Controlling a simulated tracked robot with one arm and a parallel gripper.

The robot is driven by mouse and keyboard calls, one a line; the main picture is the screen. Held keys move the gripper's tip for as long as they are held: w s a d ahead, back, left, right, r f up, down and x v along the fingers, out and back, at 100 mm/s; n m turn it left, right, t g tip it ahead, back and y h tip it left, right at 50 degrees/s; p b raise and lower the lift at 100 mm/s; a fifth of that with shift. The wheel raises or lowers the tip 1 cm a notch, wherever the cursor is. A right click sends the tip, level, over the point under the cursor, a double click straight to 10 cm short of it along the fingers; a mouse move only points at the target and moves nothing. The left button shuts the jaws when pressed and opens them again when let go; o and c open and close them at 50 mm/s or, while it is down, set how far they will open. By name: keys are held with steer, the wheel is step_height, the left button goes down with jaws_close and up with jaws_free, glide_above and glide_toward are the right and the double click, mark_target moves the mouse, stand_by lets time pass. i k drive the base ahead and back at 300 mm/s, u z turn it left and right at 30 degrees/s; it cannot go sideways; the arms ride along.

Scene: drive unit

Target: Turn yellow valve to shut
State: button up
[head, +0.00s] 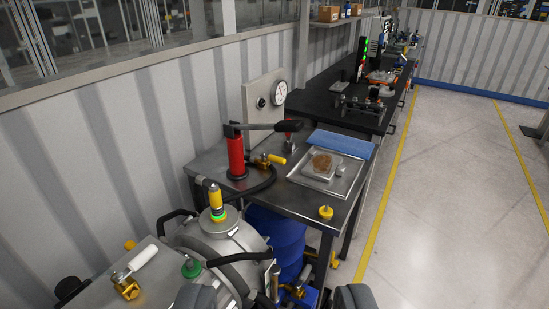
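A brass valve with a yellow lever handle (272,159) sits on the metal bench beside a red hand pump (236,155). Its lever points to the right. A second yellow item, a small knob (326,212), is at the bench's front edge. A yellow upright fitting with a green ring (215,198) stands on top of the grey vessel. I cannot tell which of these is the task's valve. My gripper (274,298) shows at the bottom edge as two dark rounded fingers, wide apart and touching none of these; it is open.
The grey vessel (240,240) with black hoses is close in front. A brass valve with a white handle (145,258) is at lower left. A blue drum (278,238) stands under the bench. A tray (340,178) lies on the bench. The floor at right is clear.

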mark_target(272, 158)
steer(key=z, duration=0.55)
steer(key=k, duration=0.6)
steer(key=z, duration=0.85)
steer(key=k, duration=0.75)
steer(key=z, duration=0.55)
steer(key=i, duration=1)
steer(key=u, duration=0.35)
steer(key=i, duration=1.35)
steer(key=u, duration=0.7)
steer(key=i, duration=1.3)
steer(key=u, duration=1.35)
steer(key=i, duration=1.1)
steer(key=u, duration=0.75)
